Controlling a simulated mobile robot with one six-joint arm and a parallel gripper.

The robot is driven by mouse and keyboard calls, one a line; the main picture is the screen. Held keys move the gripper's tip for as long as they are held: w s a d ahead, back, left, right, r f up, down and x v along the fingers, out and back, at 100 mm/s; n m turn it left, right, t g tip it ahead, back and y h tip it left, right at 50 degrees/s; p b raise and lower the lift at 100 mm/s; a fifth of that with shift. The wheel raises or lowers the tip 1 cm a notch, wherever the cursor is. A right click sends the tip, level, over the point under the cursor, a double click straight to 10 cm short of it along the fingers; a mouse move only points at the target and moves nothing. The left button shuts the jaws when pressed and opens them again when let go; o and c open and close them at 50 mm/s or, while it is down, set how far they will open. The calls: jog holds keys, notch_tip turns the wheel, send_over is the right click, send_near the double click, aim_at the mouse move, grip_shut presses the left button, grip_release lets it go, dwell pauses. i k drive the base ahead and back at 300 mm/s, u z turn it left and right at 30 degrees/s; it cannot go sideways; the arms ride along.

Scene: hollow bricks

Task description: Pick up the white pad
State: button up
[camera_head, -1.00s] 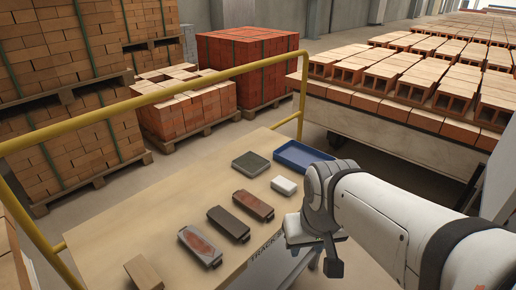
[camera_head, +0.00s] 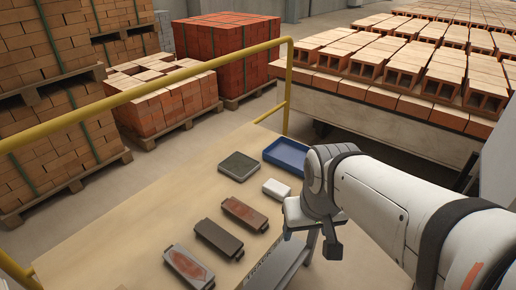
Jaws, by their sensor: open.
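The white pad (camera_head: 276,189) is a small pale block. It lies on the tan table (camera_head: 110,222) near its right edge, in front of the blue tray (camera_head: 287,155). My gripper (camera_head: 316,244) hangs at the table's right edge, to the right of the pad and nearer the camera. It is open and apart from the pad. Its fingers are partly hidden by its own body, so what lies between them is hard to see.
A grey-green square block (camera_head: 240,165) lies left of the pad. Several dark, brick-like holders (camera_head: 244,214) lie in a row toward the front. A yellow rail (camera_head: 150,88) runs along the table's back and right corner. The table's left part is bare.

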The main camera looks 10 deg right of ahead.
aim_at(277, 190)
jog(key=u, duration=1.25)
jog(key=k, duration=0.75)
jog(key=z, duration=0.9)
jog(key=i, duration=1)
jog(key=z, duration=0.05)
